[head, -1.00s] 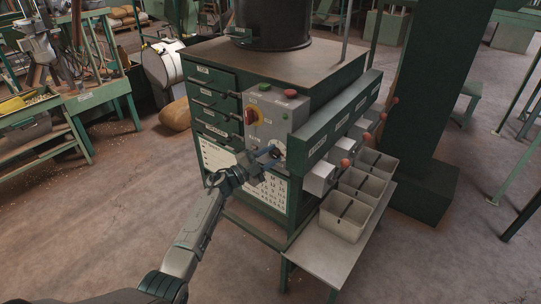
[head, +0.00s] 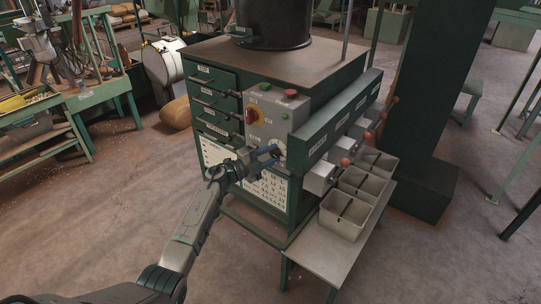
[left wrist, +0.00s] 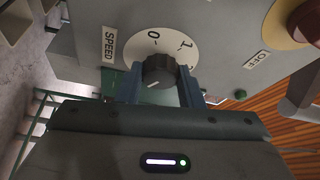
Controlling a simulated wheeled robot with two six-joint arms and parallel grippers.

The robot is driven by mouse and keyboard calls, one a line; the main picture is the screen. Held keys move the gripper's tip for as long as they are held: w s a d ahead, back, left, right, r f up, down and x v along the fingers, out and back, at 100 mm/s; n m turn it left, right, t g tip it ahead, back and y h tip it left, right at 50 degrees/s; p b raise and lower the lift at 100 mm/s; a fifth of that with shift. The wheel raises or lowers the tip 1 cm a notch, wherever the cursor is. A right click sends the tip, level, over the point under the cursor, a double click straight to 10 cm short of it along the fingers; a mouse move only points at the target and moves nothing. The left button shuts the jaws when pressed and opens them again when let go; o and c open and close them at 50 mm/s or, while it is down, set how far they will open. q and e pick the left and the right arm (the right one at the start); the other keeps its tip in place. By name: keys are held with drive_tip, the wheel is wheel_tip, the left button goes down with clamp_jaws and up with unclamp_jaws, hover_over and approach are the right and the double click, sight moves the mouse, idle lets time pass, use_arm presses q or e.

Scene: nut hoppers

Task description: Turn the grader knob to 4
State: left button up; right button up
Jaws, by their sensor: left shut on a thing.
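The grader knob (left wrist: 158,73) is a dark, ribbed knob on a white round dial (left wrist: 150,42) with the label SPEED beside it. My left gripper (left wrist: 160,88) is shut on the knob, one blue finger on each side. A pale mark on the knob points to the lower left in the left wrist view. The dial shows a 0 and a 1; its lower part is hidden behind my gripper. In the head view my left gripper (head: 275,152) is at the lower part of the grey control box (head: 268,118), and the knob is mostly hidden.
The control box carries a red and yellow rotary switch (head: 253,114) and green and red buttons. To the right are a green ledge with red-knobbed levers and grey bins (head: 345,216) on a low shelf. Floor is free at the front left.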

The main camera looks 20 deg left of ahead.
use_arm(q)
drive_tip(key=o, duration=1)
drive_tip(key=shift+c, duration=0.2)
drive_tip(key=shift+s+f, duration=0.1)
drive_tip(key=shift+s+a+f, duration=0.1)
drive_tip(key=shift+s+a, duration=0.15)
drive_tip(key=shift+a, duration=0.05)
drive_tip(key=r+b+v, duration=0.1)
drive_tip(key=b+v, duration=0.1)
drive_tip(key=v, duration=0.8)
drive_tip(key=shift+f+b, duration=0.35)
drive_tip(key=shift+f, duration=0.05)
